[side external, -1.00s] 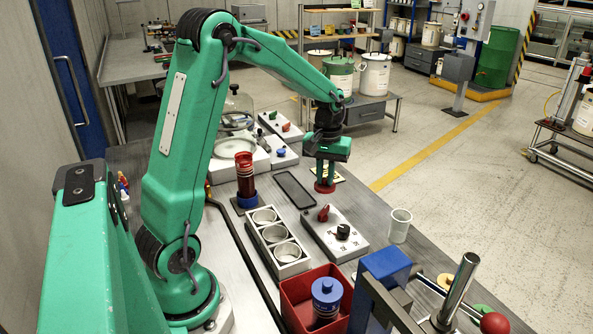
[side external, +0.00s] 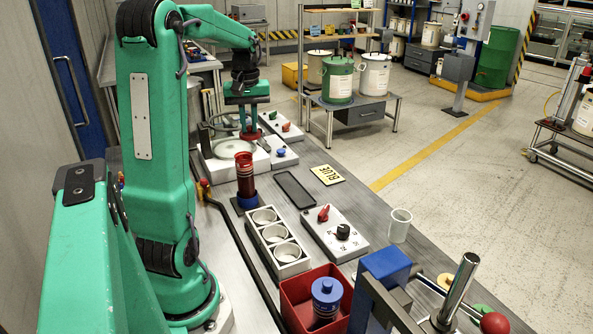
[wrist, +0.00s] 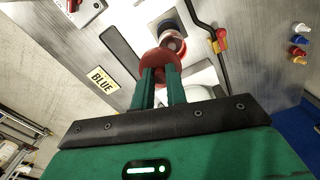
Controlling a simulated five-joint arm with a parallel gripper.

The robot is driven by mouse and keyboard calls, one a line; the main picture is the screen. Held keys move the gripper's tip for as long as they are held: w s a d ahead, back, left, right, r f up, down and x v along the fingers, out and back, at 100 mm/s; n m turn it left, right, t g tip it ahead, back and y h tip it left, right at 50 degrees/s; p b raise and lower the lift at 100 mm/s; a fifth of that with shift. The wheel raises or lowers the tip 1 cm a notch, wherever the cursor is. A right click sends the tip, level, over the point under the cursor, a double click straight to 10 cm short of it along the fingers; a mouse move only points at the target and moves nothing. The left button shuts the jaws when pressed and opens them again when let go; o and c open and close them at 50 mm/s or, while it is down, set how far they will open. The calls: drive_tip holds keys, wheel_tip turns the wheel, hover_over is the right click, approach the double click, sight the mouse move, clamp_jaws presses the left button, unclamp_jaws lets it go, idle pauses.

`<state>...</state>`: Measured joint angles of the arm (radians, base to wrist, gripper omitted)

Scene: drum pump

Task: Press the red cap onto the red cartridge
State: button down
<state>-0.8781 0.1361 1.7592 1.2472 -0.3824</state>
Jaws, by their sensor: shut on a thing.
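The red cap (side external: 250,137) is held in my gripper (side external: 248,126), above and behind the red cartridge in the side view. In the wrist view my gripper (wrist: 160,74) is shut on the round red cap (wrist: 160,59). The red cartridge (side external: 245,178) stands upright in a blue holder (side external: 247,201) on a dark pad, its top uncovered. The cartridge also shows in the wrist view (wrist: 174,43), just beyond the cap and partly hidden by it. The cap and cartridge are apart.
A white unit with a round plate (side external: 228,150) lies below and behind the cap. A yellow BLUE card (side external: 327,175), a dark tray (side external: 295,190), a three-cup rack (side external: 279,243) and a knob box (side external: 334,233) stand nearby. A black rail (side external: 240,245) runs along the left.

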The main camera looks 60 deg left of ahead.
sight(241, 133)
drive_tip(key=shift+s+a+r+n, duration=0.15)
drive_tip(key=shift+s+a+r, duration=0.15)
drive_tip(key=shift+s, duration=0.2)
drive_tip(key=shift+s+a+r+n, duration=0.2)
drive_tip(key=shift+s+r, duration=0.1)
drive_tip(key=shift+s, duration=0.2)
drive_tip(key=shift+f, duration=0.25)
drive_tip(key=shift+f, duration=2.95)
drive_tip(key=shift+f, duration=0.2)
drive_tip(key=c, duration=0.9)
unclamp_jaws()
drive_tip(key=shift+o, duration=0.2)
drive_tip(key=shift+r, duration=0.25)
drive_tip(key=shift+r, duration=3.25)
